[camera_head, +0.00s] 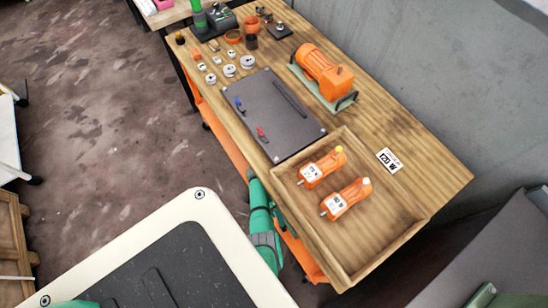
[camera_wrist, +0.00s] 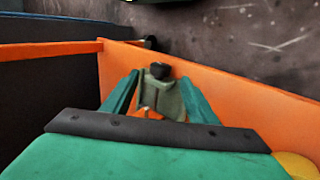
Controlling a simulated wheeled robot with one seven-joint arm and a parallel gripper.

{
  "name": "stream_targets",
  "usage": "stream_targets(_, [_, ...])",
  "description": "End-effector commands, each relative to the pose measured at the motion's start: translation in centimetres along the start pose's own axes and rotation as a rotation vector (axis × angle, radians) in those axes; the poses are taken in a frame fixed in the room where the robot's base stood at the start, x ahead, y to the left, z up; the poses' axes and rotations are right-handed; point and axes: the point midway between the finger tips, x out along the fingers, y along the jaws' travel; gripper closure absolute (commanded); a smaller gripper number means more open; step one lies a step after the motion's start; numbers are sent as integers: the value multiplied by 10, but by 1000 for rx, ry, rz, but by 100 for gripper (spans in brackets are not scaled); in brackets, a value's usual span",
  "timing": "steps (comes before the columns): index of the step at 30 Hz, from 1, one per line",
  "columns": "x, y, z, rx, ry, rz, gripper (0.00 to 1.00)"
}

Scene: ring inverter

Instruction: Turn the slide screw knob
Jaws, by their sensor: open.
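My gripper (camera_wrist: 160,78) is open in the wrist view, its two teal fingers spread apart beside the orange side panel (camera_wrist: 235,95) of the workbench. A small dark round-topped piece (camera_wrist: 160,70) on a grey-green block shows between the fingers; I cannot tell whether it belongs to my gripper. In the head view my green arm is beside the bench's near long edge, and its fingertips are not clear. No slide screw knob can be identified for sure. A small dark plate with a metal upright (camera_head: 280,29) stands at the bench's far end; its details are too small to tell.
The wooden workbench (camera_head: 420,165) carries a wooden tray (camera_head: 345,258) with two orange motors, a dark board (camera_head: 272,125) with small tools, a large orange motor (camera_head: 322,70) on a green base, and several small metal parts. Floor left of the bench is clear.

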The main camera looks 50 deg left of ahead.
Motion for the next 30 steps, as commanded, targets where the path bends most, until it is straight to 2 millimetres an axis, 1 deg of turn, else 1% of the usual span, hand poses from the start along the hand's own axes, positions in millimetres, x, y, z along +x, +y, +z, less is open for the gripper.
stream_targets(1, [-10,-1,0,0,1,-2,47])
stream_targets(3, [-20,0,0,0,1,-1,47])
stream_targets(6, [-32,0,0,0,0,0,47])
stream_targets(10, [-41,0,0,0,0,2,47])
stream_targets(15, [-43,1,0,-1,-1,2,47])
stream_targets(23, [-40,1,1,-3,-2,-4,47])
stream_targets(26, [-31,0,5,-12,-8,-36,47])
stream_targets(29, [-10,-1,12,-29,-17,-108,47])
stream_targets(30, [-1,-1,16,-37,-20,-148,47])
